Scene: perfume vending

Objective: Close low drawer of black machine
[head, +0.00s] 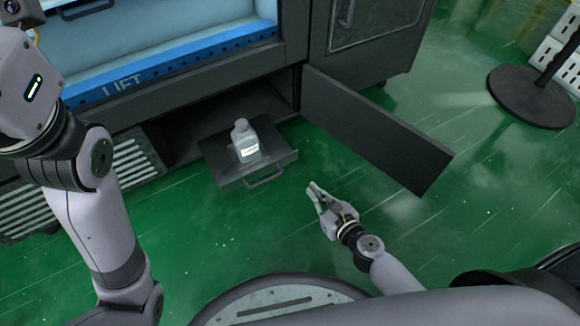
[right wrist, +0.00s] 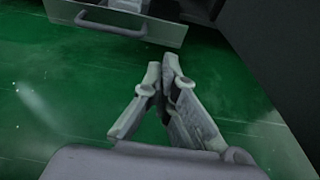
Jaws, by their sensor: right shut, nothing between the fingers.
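The black machine (head: 240,88) stands at the upper left of the head view. Its low drawer (head: 285,158) is pulled out near the floor, with a handle (head: 265,178) on its front. A clear bottle (head: 243,142) with a pale label stands upright in the drawer. In the right wrist view the drawer front (right wrist: 165,28) and its handle (right wrist: 110,22) show at the top. My right gripper (head: 313,190) is shut and empty, apart from the drawer, in front and to the right of it. It also shows in the right wrist view (right wrist: 163,62). My left gripper is out of view.
A dark door (head: 375,130) of the machine hangs open to the right of the drawer. A round black stand base (head: 532,97) sits at the far right. The green floor (head: 215,240) before the drawer is clear.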

